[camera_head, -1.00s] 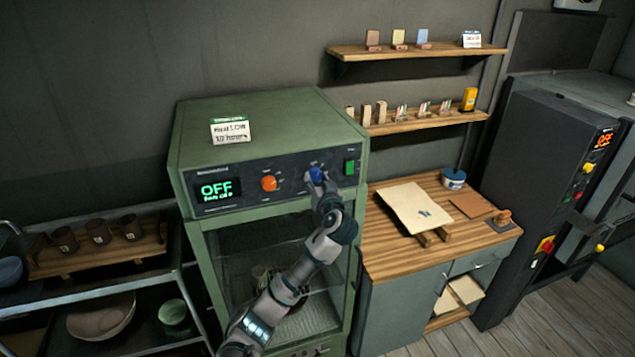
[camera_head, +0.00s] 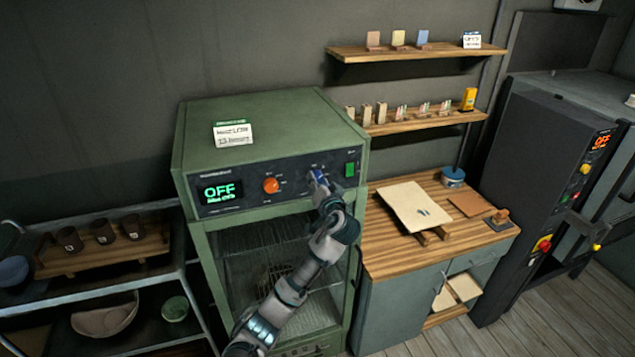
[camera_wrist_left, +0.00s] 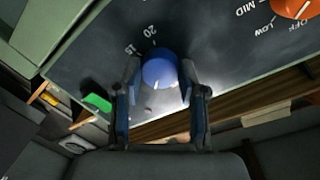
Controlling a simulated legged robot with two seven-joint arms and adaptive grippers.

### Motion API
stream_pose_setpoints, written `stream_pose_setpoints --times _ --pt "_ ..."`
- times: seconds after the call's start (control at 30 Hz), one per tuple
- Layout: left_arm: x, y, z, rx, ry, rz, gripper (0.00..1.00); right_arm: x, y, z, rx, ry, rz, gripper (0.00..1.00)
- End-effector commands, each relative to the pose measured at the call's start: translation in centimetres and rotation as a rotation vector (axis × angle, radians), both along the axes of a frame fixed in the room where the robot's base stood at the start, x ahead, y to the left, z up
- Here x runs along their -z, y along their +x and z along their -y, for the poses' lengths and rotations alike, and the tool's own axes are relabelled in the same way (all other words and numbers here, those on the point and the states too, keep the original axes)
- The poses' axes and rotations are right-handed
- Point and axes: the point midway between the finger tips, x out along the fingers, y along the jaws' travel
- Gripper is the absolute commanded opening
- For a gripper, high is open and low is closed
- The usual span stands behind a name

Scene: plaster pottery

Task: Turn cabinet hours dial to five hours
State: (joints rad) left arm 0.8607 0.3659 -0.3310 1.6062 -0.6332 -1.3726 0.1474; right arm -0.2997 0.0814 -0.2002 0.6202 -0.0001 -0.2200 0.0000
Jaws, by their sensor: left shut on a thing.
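The green cabinet (camera_head: 265,135) has a dark front panel with a display (camera_head: 219,192) that reads OFF. The blue hours dial (camera_head: 318,177) is at the right of the panel. In the left wrist view the blue dial (camera_wrist_left: 160,72) sits between my left gripper's fingers (camera_wrist_left: 160,88), with the marks 15 and 20 beside it. My left gripper (camera_head: 321,184) is shut on the dial. The fingers partly hide it, and its exact setting cannot be read. My right gripper is not in view.
An orange dial (camera_head: 271,185) is left of the blue one, and a green switch (camera_head: 350,169) is to its right. A paper card (camera_head: 232,133) stands on the cabinet. A wooden-topped bench (camera_head: 385,255) stands at right, a rack (camera_head: 100,275) at left.

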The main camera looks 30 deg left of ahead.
Motion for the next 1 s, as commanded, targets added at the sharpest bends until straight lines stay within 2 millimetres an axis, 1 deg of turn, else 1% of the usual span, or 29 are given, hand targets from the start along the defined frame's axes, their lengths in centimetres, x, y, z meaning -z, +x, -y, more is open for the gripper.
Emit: stream_pose_setpoints --times 0.23,0.27,0.3,0.33,0.37,0.63,0.73,0.87,1.0 --pt "0.2 0.1 0.2 0.005 -0.001 -0.002 0.06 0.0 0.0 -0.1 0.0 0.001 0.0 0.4" --pt "0.2 0.1 0.2 0.005 -0.001 -0.002 0.46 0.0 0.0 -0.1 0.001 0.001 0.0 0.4" --pt "0.1 0.1 0.2 0.005 -0.001 -0.002 0.56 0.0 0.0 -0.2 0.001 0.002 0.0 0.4" --pt "0.1 0.1 0.2 0.005 -0.001 -0.002 0.63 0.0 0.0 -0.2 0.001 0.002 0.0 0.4" --pt "0.1 0.1 0.2 0.004 0.0 -0.001 0.66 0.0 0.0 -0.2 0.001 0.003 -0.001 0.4" --pt "0.1 0.0 0.0 0.002 -0.001 0.001 0.66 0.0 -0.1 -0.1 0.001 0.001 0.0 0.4" --pt "0.0 -0.4 0.5 0.003 -0.002 0.001 0.66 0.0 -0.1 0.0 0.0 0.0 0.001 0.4" --pt "0.0 -1.7 1.9 0.004 -0.002 0.001 0.66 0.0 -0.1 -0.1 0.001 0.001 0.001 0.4" --pt "-0.2 -3.9 4.3 0.006 -0.004 0.001 0.66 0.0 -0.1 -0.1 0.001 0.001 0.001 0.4"
